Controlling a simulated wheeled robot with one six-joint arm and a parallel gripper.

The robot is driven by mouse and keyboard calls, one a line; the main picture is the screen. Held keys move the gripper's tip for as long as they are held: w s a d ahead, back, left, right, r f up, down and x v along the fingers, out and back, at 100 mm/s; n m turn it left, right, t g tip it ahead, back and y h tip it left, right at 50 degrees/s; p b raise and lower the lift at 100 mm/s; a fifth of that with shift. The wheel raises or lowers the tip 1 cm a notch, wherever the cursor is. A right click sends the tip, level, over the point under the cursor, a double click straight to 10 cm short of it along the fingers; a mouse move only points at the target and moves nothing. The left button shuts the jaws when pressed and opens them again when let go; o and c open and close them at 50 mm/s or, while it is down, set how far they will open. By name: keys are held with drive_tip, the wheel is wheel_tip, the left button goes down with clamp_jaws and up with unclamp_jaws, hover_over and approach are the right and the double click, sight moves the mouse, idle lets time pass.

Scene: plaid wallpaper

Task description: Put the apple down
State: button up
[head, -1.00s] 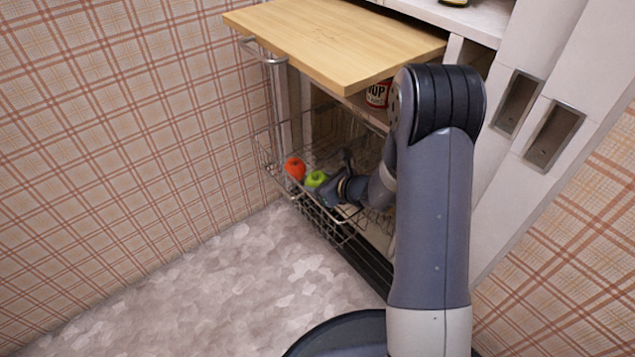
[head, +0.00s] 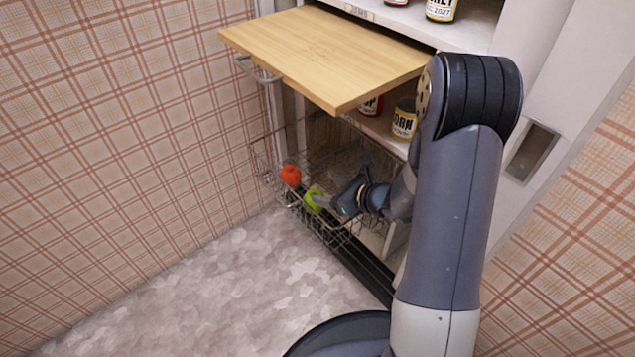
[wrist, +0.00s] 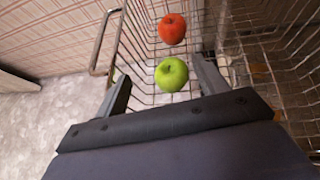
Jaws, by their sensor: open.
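A green apple (head: 312,200) is at the front side of the wire basket (head: 333,238), close to a red apple (head: 290,176) on its left. I cannot tell whether the green apple rests on the wires. My gripper (head: 325,201) points at the green apple from the right. In the wrist view my gripper (wrist: 162,72) is open, with one finger on each side of the green apple (wrist: 171,75). A gap shows between the apple and the left finger; the right finger is very close to it. The red apple (wrist: 172,28) lies beyond, apart from the fingers.
A wooden board (head: 330,55) juts out above the basket. A metal handle (head: 258,70) hangs at its left; a bar (wrist: 104,42) shows in the wrist view. Cans, one yellow-labelled (head: 404,119), stand on the shelf behind. Plaid wall (head: 120,130) is left; the floor (head: 215,285) is clear.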

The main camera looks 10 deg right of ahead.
drive_tip(key=shift+p+v, duration=0.45)
drive_tip(key=shift+v, duration=1.7)
